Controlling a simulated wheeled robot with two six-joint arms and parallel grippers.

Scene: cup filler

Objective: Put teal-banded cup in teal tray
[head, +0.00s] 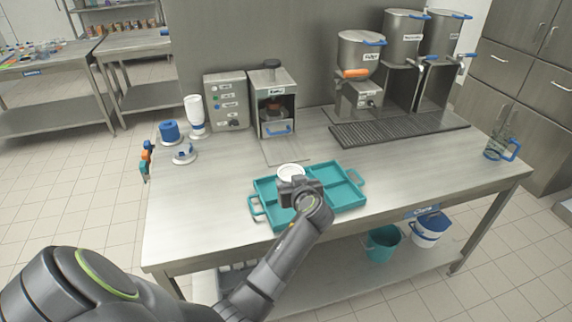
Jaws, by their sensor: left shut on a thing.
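The teal tray (345,207) lies on the steel table, with handles at both ends and raised dividers. A white cup (291,172) shows its round rim over the tray's back-left part. My left gripper (296,184) is shut on the cup, reaching in from the front. The gripper hides most of the cup's side, so I see no teal band. I cannot tell whether the cup touches the tray floor. The tray compartments to the right look empty. My right gripper is not in view.
A filling machine (273,100) and a control box (226,101) stand behind the tray. Steel dispensers (361,52) stand at the back right above a drip grate (400,128). A clear jug (497,147) is at the right edge. The table right of the tray is clear.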

